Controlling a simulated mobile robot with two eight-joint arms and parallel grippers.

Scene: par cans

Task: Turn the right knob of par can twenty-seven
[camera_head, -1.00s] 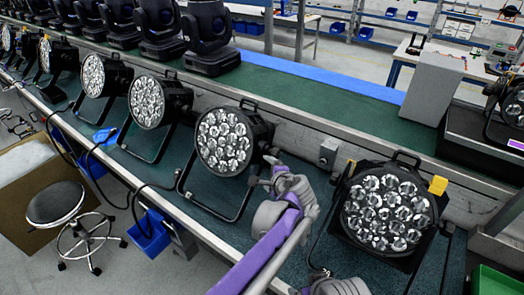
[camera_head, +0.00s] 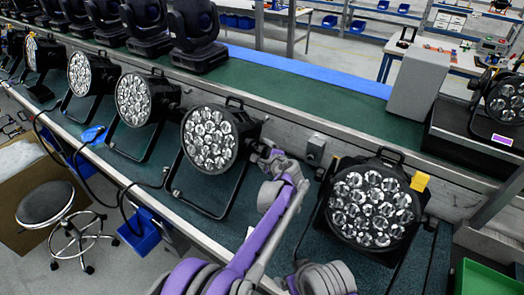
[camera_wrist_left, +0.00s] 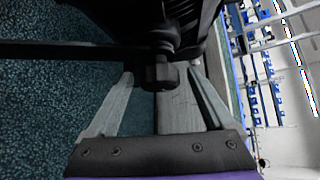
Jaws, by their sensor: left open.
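A black par can (camera_head: 210,138) with a round face of clear lenses stands on a floor bracket mid-bench. No number is readable on it. My left gripper (camera_head: 266,157) is at its right side and looks small in the head view. In the left wrist view, the gripper (camera_wrist_left: 162,75) is open, with its two grey fingers on either side of a dark knob (camera_wrist_left: 160,74). The knob sits on a bolt where the bracket meets the black housing. I cannot tell whether a finger touches it. My right gripper does not show.
Another par can (camera_head: 372,206) with a yellow tag stands to the right of my arm. More par cans line the bench to the left. A grey box (camera_head: 316,149) is on the rail behind. A stool (camera_head: 46,205) and a blue bin (camera_head: 140,232) stand in front.

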